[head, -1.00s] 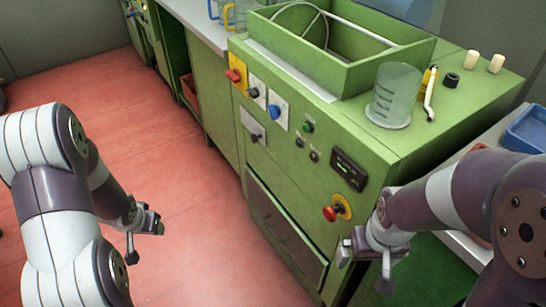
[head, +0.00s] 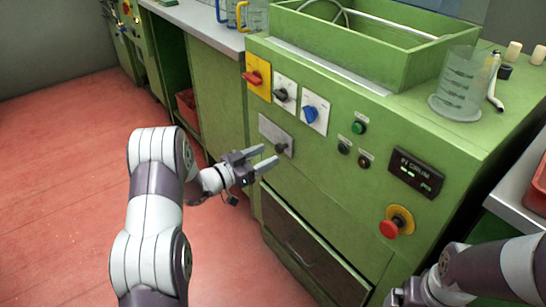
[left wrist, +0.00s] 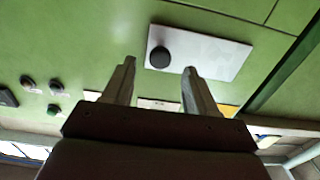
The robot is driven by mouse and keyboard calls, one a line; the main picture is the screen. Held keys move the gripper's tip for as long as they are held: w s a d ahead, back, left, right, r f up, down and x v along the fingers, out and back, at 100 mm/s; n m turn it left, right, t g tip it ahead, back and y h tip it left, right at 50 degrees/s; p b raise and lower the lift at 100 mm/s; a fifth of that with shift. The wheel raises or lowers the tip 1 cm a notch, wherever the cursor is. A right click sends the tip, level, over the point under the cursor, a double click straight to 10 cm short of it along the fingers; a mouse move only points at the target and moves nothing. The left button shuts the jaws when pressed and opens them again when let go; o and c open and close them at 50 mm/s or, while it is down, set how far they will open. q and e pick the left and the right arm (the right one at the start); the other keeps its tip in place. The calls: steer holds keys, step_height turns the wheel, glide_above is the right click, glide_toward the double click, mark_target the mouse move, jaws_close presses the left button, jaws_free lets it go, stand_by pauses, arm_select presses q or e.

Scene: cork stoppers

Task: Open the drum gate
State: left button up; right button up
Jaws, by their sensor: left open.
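The green machine (head: 340,175) carries a control panel on its front. A grey plate with a dark round knob (head: 281,148) sits below the upper row of switches; the knob also shows in the left wrist view (left wrist: 160,57). My left gripper (head: 270,158) is open and empty, its fingertips pointing at the plate close to the knob. In the left wrist view the knob appears between the two fingers, apart from both. My right gripper (head: 408,293) is partly in view at the bottom; its jaws are unclear. I cannot tell which part is the drum gate.
A red switch on yellow (head: 256,78), a black switch (head: 281,95) and a blue switch (head: 310,114) sit above the knob. A red stop button (head: 390,228) is at lower right. A clear beaker (head: 462,90) stands on top. A drawer (head: 300,250) lies below.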

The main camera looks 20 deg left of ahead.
mark_target(277, 150)
arm_select(q)
steer(key=x, duration=0.3)
steer(key=shift+w+d+b, duration=0.1)
steer(key=shift+b, duration=0.2)
steer(key=shift+c, duration=0.3)
